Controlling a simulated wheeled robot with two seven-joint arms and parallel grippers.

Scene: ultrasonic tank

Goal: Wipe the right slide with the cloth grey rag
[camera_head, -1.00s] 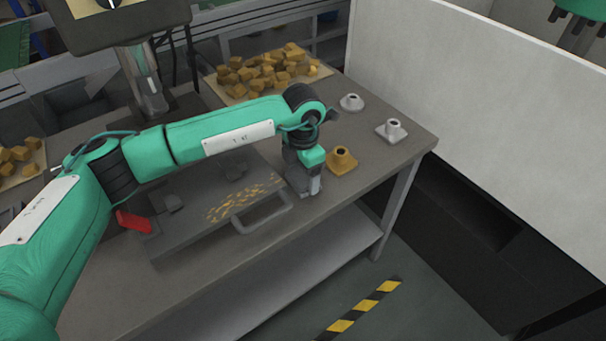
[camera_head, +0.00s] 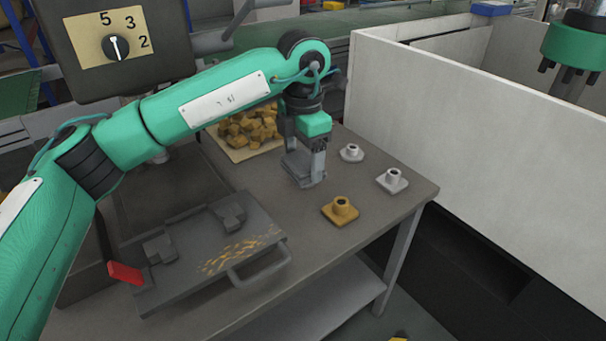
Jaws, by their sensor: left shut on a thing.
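My left gripper (camera_head: 304,166) is shut on a grey piece that looks like the rag (camera_head: 311,184); the fingers partly hide it. It is over the table, behind the yellow fitting and in front of the pile of blocks. I cannot tell whether the rag touches the table. A flat grey slide plate (camera_head: 189,275) with a front handle (camera_head: 262,272) lies on the table. Yellow chips (camera_head: 233,257) are scattered along its right front part. The gripper is apart from the plate, beyond its right back corner. My right gripper is not in view.
A yellow fitting (camera_head: 340,211) and two pale fittings (camera_head: 392,181) (camera_head: 351,153) stand on the table's right. A tray of yellow blocks (camera_head: 245,131) is behind. Two grey blocks (camera_head: 229,212) (camera_head: 160,248) sit on the plate. A red handle (camera_head: 125,273) is left. A white wall (camera_head: 470,120) stands right.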

